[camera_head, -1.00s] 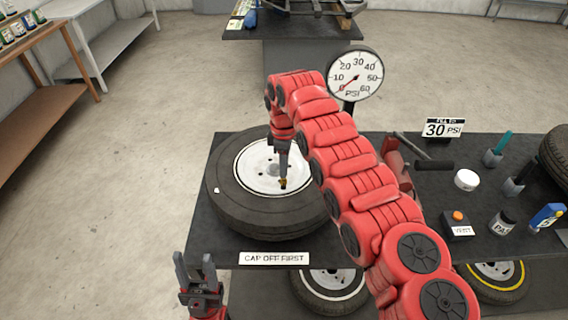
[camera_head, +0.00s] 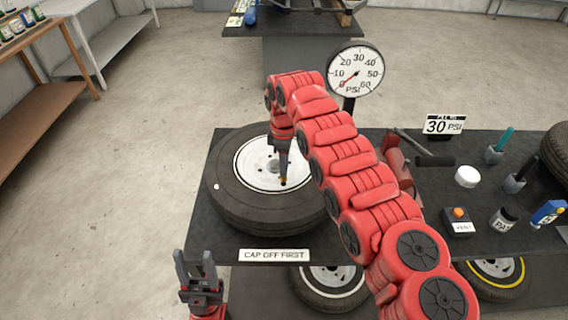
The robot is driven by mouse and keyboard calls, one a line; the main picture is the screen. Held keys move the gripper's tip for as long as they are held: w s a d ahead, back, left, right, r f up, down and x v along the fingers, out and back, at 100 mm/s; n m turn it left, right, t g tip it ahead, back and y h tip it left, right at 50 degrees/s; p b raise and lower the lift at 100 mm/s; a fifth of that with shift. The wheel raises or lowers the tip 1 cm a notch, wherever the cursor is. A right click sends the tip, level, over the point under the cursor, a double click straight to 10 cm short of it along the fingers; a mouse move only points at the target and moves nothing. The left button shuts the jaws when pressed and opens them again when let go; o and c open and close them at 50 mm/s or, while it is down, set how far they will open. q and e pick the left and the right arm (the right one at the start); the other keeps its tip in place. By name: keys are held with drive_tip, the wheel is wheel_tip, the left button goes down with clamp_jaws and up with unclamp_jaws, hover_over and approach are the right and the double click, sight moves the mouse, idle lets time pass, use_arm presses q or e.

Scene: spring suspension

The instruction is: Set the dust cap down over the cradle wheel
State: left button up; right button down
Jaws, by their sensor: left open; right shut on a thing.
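The cradle wheel (camera_head: 235,205) is a black tyre with a white rim, lying flat on the dark bench. My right arm reaches over it from the lower right. My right gripper (camera_head: 282,178) points down over the right part of the white rim. It is shut on a very small dark-yellow thing at its fingertips, which I take to be the dust cap (camera_head: 283,182). I cannot tell whether the cap touches the wheel. My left gripper (camera_head: 194,262) is open and empty, in front of the bench's left front corner.
A pressure gauge (camera_head: 355,72) stands behind the wheel. To the right are a 30 PSI sign (camera_head: 443,126), a white round tub (camera_head: 467,177), a vent box with an orange button (camera_head: 458,222) and a dark jar (camera_head: 503,219). A "cap off first" label (camera_head: 274,255) is on the front edge.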

drive_tip(key=shift+f, duration=0.5)
drive_tip(key=c, duration=0.6)
unclamp_jaws()
drive_tip(key=shift+r, duration=1.25)
wheel_tip(320, 180, up, 2)
drive_tip(key=shift+r, duration=0.1)
drive_tip(key=shift+r+p, duration=0.7)
drive_tip(key=shift+r, duration=0.5)
